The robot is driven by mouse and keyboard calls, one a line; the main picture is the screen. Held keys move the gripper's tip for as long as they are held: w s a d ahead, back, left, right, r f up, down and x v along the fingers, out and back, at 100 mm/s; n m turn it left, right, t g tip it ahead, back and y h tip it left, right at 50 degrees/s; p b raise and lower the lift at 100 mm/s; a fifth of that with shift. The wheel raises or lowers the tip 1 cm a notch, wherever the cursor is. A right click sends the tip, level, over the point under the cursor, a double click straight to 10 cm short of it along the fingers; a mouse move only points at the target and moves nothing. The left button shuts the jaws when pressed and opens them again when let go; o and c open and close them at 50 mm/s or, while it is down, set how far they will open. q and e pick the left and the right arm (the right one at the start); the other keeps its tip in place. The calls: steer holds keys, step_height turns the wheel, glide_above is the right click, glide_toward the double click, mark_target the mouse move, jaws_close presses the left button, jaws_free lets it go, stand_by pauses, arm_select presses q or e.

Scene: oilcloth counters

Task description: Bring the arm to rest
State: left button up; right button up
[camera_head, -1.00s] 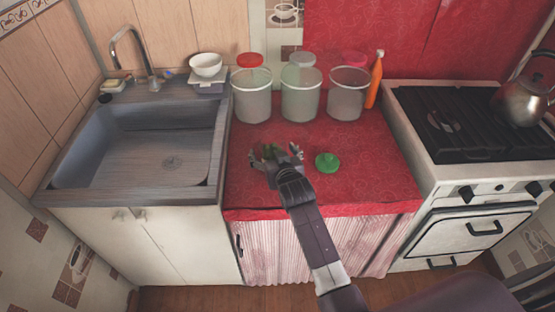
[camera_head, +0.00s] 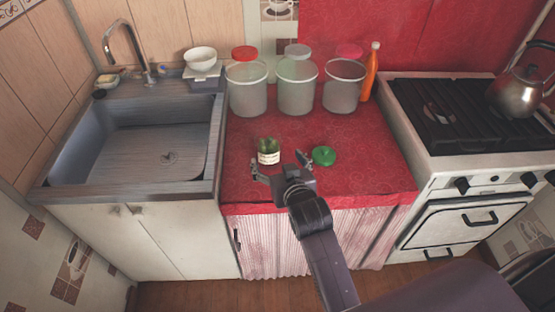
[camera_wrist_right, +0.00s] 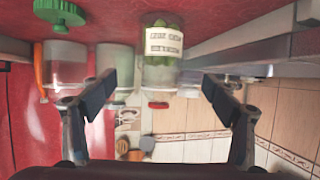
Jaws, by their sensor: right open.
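My right gripper (camera_head: 278,162) is open and empty over the front part of the red counter. Its two spread fingers also show in the right wrist view (camera_wrist_right: 160,84), pointing toward a small glass jar. The jar (camera_head: 268,155) has a white label and green contents. It stands upright on the counter just beyond the fingers, and in the wrist view (camera_wrist_right: 161,48) it appears between and past them. A green lid (camera_head: 324,156) lies on the counter to the right of the jar; it also shows in the wrist view (camera_wrist_right: 60,12). My left gripper is not in view.
Several large clear containers (camera_head: 297,92) and an orange bottle (camera_head: 371,72) stand at the back of the red counter (camera_head: 370,165). A sink (camera_head: 140,155) is on the left. A stove (camera_head: 440,125) with a kettle (camera_head: 518,90) is on the right.

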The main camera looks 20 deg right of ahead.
steer(key=s+d+f+n+g, duration=0.1)
steer(key=s+f+g, duration=0.25)
steer(key=s, duration=0.65)
steer(key=s+f+n+g+y, duration=0.1)
steer(key=s+f+g, duration=0.25)
steer(key=s, duration=0.65)
steer(key=s+d+f+n+g, duration=0.1)
steer(key=s+f+g, duration=0.3)
steer(key=s, duration=0.6)
step_height(320, 180, down, 26)
steer(key=s, duration=0.2)
steer(key=s+d+f+g, duration=0.1)
steer(key=s+d+f, duration=0.1)
steer(key=s+f, duration=1.4)
steer(key=shift+s+d+f+g, duration=0.2)
steer(key=shift+s+d+g, duration=0.1)
steer(key=shift+s, duration=0.2)
